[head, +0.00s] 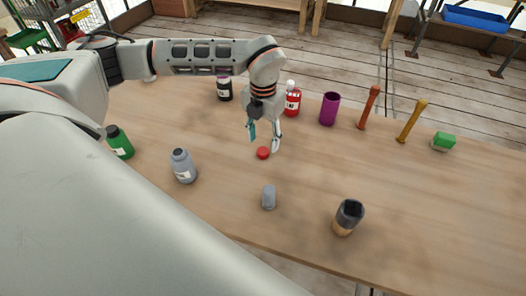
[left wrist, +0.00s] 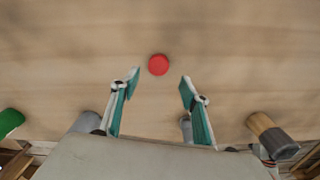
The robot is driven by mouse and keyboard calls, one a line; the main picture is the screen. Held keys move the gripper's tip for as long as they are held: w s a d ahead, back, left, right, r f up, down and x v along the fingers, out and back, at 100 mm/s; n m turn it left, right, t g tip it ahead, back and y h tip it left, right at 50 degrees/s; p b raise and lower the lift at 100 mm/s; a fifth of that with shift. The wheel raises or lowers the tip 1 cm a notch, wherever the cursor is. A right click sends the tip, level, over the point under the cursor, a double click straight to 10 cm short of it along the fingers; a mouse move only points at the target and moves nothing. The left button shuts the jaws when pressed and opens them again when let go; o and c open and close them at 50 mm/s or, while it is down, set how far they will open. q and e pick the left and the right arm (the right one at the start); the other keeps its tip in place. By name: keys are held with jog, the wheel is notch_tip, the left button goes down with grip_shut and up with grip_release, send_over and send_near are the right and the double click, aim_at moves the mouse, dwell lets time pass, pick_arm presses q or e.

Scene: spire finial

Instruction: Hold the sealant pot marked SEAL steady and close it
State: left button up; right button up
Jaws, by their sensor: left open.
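A red pot (head: 292,103) with a white neck or top and a white label stands upright behind my left gripper in the head view. Its label is too small to read. A small round red lid (head: 263,153) lies flat on the table, apart from the pot; it also shows in the left wrist view (left wrist: 158,65). My left gripper (head: 264,139) points down, open and empty, over the lid. In the left wrist view its fingertips (left wrist: 160,82) are spread to either side, with the lid just beyond them. My right gripper is not in view.
On the wooden table (head: 420,210) stand a dark bottle (head: 224,89), green bottle (head: 119,142), grey bottle (head: 183,166), grey cylinder (head: 268,197), dark-and-tan cup (head: 347,217), purple cup (head: 329,108), red tool (head: 369,106), yellow tool (head: 411,121) and green block (head: 443,142).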

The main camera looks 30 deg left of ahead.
aim_at(263, 151)
pick_arm(q)
jog(key=shift+f, duration=0.1)
jog(key=f, duration=0.5)
jog(key=shift+w+a+p, duration=0.25)
jog(key=shift+p, duration=0.05)
jog(key=c, duration=0.9)
